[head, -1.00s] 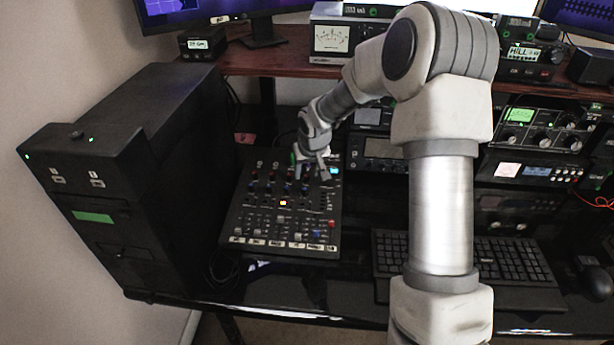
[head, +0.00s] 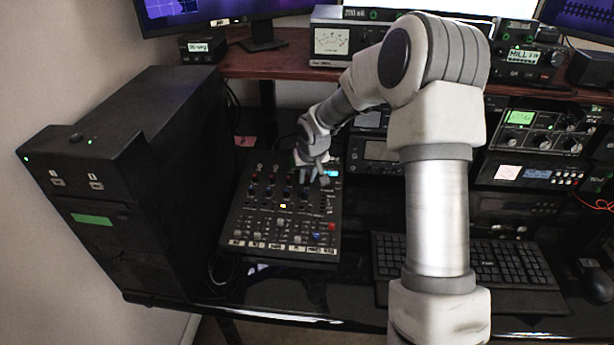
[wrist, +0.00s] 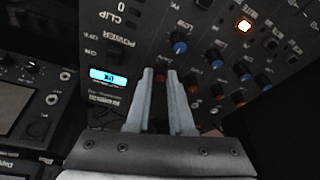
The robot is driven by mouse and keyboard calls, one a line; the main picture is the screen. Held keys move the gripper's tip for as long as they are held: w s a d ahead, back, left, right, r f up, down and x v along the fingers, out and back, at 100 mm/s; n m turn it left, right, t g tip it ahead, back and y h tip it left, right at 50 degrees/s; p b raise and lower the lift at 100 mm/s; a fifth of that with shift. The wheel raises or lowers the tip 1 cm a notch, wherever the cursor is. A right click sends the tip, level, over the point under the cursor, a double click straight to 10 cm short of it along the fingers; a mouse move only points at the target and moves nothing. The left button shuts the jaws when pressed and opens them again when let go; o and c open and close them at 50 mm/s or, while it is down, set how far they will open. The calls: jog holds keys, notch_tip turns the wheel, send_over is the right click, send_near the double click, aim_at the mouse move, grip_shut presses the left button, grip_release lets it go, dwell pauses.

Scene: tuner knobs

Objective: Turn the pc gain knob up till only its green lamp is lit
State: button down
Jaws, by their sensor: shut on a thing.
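The black mixer (head: 240,215) lies on the desk, with rows of red, blue and dark knobs. My gripper (head: 312,178) is over its upper right part and shut on a small knob there, which the fingers mostly hide. In the wrist view, the two fingers of my gripper (wrist: 167,74) come down close together beside a lit blue display (wrist: 108,77). I cannot read the gripped knob's label. I see no green lamp lit on the mixer.
A blue knob (wrist: 179,46) and several red and blue knobs sit close to the fingers. A black computer tower (head: 150,130) stands left of the mixer. A keyboard (head: 500,262) lies to the right, and a wooden shelf (head: 290,72) runs behind.

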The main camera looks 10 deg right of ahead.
jog(key=shift+f+b, duration=0.1)
jog(key=shift+b, duration=0.5)
jog(key=shift+a+f+m+b, duration=0.1)
jog(key=shift+m+b, duration=0.7)
jog(key=m+h+b, duration=0.1)
jog(key=m+b, duration=0.1)
jog(key=b, duration=0.1)
jog(key=shift+a, duration=0.1)
jog(key=shift+r+m+h+b, duration=0.1)
jog(key=shift+m+h+b, duration=0.35)
jog(key=shift+m, duration=0.85)
jog(key=shift+r+m+h+b, duration=0.1)
jog(key=shift+m+h+b, duration=0.15)
jog(key=shift+m+b, duration=0.75)
jog(key=shift+m+g+p, duration=0.3)
jog(key=shift+m, duration=0.1)
jog(key=c, duration=0.8)
grip_release()
jog(key=p+v, duration=0.4)
jog(key=v, duration=1.3)
jog(key=shift+r, duration=0.2)
